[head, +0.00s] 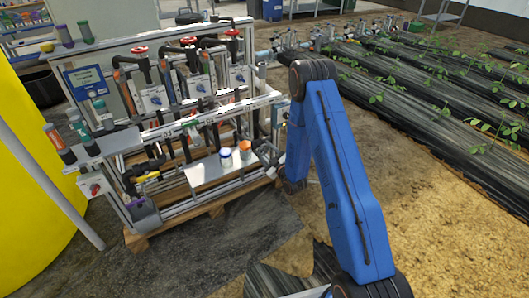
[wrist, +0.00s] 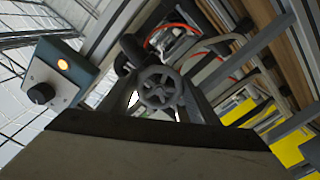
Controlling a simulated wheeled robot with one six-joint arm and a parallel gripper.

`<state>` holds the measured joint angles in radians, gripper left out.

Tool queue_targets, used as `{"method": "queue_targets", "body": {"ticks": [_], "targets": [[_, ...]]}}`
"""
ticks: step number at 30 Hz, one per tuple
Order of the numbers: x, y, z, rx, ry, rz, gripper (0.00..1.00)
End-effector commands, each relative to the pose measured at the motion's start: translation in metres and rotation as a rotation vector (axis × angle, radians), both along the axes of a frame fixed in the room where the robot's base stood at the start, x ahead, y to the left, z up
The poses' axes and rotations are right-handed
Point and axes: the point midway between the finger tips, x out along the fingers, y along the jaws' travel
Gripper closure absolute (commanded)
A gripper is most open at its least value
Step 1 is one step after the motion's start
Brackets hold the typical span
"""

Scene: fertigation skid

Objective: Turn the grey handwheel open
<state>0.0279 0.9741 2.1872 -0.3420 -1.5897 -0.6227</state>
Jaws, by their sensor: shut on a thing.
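The grey handwheel (wrist: 161,88) is in the middle of the wrist view, a spoked wheel seen nearly face-on. My gripper (wrist: 160,100) has a finger on each side of it and is shut on its rim. The dark gripper body fills the bottom of the wrist view. In the head view my blue arm reaches down to the right end of the skid (head: 205,110); the grey handwheel and the fingers cannot be made out there.
Red handwheels (head: 139,50) top the skid's back row. A white-capped jar (head: 226,157) and an orange-capped jar (head: 245,149) stand on a shelf. A yellow tank (head: 30,190) is at left.

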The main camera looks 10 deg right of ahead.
Motion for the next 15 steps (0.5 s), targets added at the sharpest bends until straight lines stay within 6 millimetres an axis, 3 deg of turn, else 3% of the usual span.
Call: {"method": "queue_targets", "body": {"ticks": [15], "targets": [[-0.0003, -0.0011, 0.0013, -0.464, -0.149, 0.002, 0.68]]}}
